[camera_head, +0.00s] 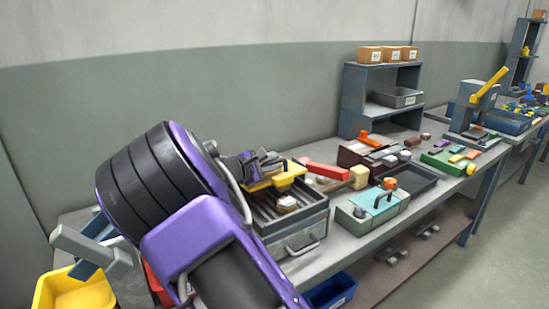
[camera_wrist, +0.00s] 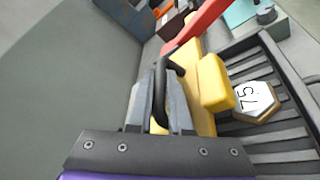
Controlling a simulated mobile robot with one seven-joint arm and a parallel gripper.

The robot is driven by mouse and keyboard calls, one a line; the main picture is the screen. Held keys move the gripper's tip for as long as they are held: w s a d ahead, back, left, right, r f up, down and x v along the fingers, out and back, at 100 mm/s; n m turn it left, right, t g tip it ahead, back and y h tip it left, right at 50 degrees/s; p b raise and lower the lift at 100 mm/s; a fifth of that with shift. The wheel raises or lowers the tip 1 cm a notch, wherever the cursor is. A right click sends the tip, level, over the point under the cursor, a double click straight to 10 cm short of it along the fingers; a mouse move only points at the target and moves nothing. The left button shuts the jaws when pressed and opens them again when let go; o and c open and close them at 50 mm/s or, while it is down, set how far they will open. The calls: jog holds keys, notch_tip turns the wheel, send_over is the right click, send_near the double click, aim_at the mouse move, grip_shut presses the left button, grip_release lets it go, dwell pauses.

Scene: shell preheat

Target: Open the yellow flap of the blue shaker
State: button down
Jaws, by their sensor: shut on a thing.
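The shaker (camera_head: 312,224) is a slate blue-grey box with a dark slatted top and a front handle. Its yellow flap (camera_head: 277,180) lies along the back left side of the slats, with a yellow block on it. In the wrist view the flap (camera_wrist: 207,100) runs beside the slats and carries a black loop handle (camera_wrist: 172,72). My gripper (camera_head: 266,160) is at the flap, and its fingers (camera_wrist: 163,98) are shut on the black handle. The fingers hide part of the handle. I cannot tell how far the flap is tilted.
A hexagonal piece with a white marked top (camera_wrist: 255,99) sits on the slats, close to the flap. A red bar (camera_head: 325,170) lies behind the shaker. A teal-topped box (camera_head: 374,207) stands to the right. A grey wall (camera_wrist: 60,80) is close on the left.

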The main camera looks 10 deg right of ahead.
jog(key=r+p, duration=0.1)
jog(key=w+r+n+p, duration=0.1)
jog(key=p, duration=0.1)
jog(key=shift+w+a+r+g+p, duration=0.1)
jog(key=shift+a+r+g+p, duration=0.1)
jog(key=shift+r+g+p, duration=0.1)
jog(key=shift+w+a+r+p, duration=0.25)
jog(key=shift+w+r+p, duration=0.25)
jog(key=shift+w+p, duration=0.2)
jog(key=n+g, duration=0.1)
jog(key=w+n, duration=0.1)
jog(key=shift+w+a+r+n+g, duration=0.1)
jog(key=shift+a+r+n+g, duration=0.2)
jog(key=shift+r+g, duration=0.1)
jog(key=w+a+r+n+g, duration=0.2)
jog(key=w+n, duration=0.1)
jog(key=w, duration=0.2)
jog(key=shift+w+a+h+p, duration=0.2)
jog(key=shift+w+h+p, duration=0.1)
jog(key=shift+w, duration=0.1)
